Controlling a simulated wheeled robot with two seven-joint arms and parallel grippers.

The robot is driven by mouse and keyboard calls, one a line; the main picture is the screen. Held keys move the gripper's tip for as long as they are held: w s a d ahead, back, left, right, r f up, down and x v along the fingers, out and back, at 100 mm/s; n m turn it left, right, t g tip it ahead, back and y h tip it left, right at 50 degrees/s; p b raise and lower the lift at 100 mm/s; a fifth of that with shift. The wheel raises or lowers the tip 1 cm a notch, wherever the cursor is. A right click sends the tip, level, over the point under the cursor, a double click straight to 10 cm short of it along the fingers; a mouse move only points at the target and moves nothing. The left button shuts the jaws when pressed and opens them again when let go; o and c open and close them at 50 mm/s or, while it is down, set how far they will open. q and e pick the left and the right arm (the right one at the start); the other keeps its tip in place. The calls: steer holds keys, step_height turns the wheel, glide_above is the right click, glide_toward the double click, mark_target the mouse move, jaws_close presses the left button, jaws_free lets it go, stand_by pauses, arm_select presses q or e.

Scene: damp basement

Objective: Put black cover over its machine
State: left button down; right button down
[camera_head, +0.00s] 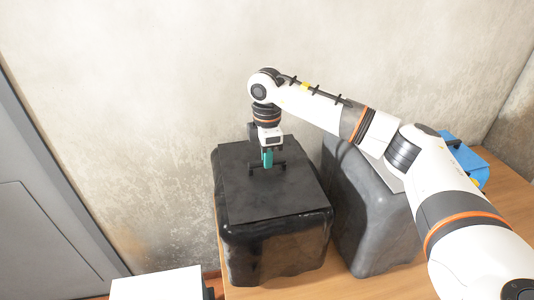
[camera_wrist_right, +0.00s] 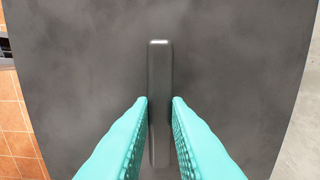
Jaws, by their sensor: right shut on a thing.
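The black cover (camera_head: 270,200) is a boxy, round-cornered shape with a flat matte top and glossy dark sides. It is at the centre of the head view, at the left end of the wooden table. A raised bar handle runs along the middle of its top (camera_wrist_right: 70,75), and the handle (camera_wrist_right: 159,75) shows in the right wrist view. My right gripper (camera_head: 267,158) points down with its teal fingers on both sides of the handle, shut on it. The machine itself is not visible; I cannot tell whether it is under the cover. My left gripper is not in view.
A dark grey cover of similar shape (camera_head: 365,225) stands close to the right, partly behind my right arm. A blue object (camera_head: 467,162) is farther right on the wooden table (camera_head: 300,290). A concrete wall (camera_head: 150,130) is behind; a grey door (camera_head: 45,200) is at left.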

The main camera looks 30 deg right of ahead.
mark_target(267, 172)
steer(key=shift+f+b, duration=1.15)
steer(key=shift+f, duration=1.25)
steer(key=c, duration=1.3)
jaws_free()
steer(key=shift+r, duration=0.15)
step_height(267, 172, up, 12)
steer(key=shift+f+b, duration=0.15)
steer(key=shift+b, duration=1)
